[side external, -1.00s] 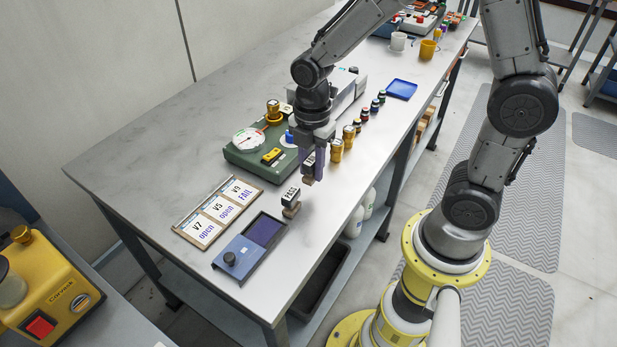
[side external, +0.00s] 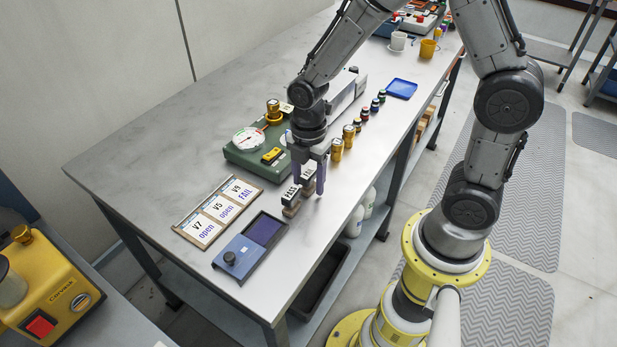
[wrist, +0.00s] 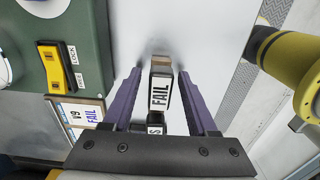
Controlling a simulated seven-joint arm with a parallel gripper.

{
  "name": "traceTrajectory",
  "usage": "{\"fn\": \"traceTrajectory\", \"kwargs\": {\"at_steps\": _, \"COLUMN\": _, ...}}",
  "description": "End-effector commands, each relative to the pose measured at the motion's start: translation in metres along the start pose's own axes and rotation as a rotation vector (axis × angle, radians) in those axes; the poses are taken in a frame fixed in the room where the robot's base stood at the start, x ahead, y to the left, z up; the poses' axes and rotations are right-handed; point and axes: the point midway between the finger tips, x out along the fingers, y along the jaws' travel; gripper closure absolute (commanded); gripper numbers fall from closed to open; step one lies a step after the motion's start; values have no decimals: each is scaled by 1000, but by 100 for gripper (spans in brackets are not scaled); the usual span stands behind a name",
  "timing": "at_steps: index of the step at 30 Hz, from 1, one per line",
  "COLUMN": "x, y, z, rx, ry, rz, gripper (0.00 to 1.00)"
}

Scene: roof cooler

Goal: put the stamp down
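The FAIL stamp (wrist: 160,92), with a black and white label and a wooden foot, stands between the fingers of my gripper (wrist: 159,73) in the wrist view. A gap shows on each side of it, so the fingers are open around it. In the side view my gripper (side external: 308,184) is low at the bench, and its fingers partly hide this stamp. The PASS stamp (side external: 290,195) stands upright close beside it on the left. Only part of the PASS stamp (wrist: 155,129) shows in the wrist view, near the gripper's palm.
The blue ink pad box (side external: 250,250) and the card holder (side external: 217,212) lie to the left on the bench (side external: 150,160). A green gauge unit (side external: 262,155) stands behind my gripper. Brass fittings (side external: 342,143) stand to the right. The bench's front edge is close.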

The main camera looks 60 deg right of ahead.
Motion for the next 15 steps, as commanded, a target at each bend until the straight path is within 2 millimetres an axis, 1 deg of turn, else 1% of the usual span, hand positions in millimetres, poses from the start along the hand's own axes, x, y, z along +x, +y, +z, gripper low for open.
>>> {"fn": "traceTrajectory", "kwargs": {"at_steps": 7, "x": 0, "y": 0, "z": 0, "rx": 0, "ry": 0, "rz": 1, "gripper": 40}}
{"fn": "traceTrajectory", "kwargs": {"at_steps": 10, "x": -4, "y": 1, "z": 0, "rx": 0, "ry": 0, "rz": 3, "gripper": 40}}
{"fn": "traceTrajectory", "kwargs": {"at_steps": 13, "x": -13, "y": 1, "z": 0, "rx": 0, "ry": 0, "rz": 5, "gripper": 40}}
{"fn": "traceTrajectory", "kwargs": {"at_steps": 15, "x": -25, "y": 1, "z": 0, "rx": 0, "ry": 0, "rz": 7, "gripper": 40}}
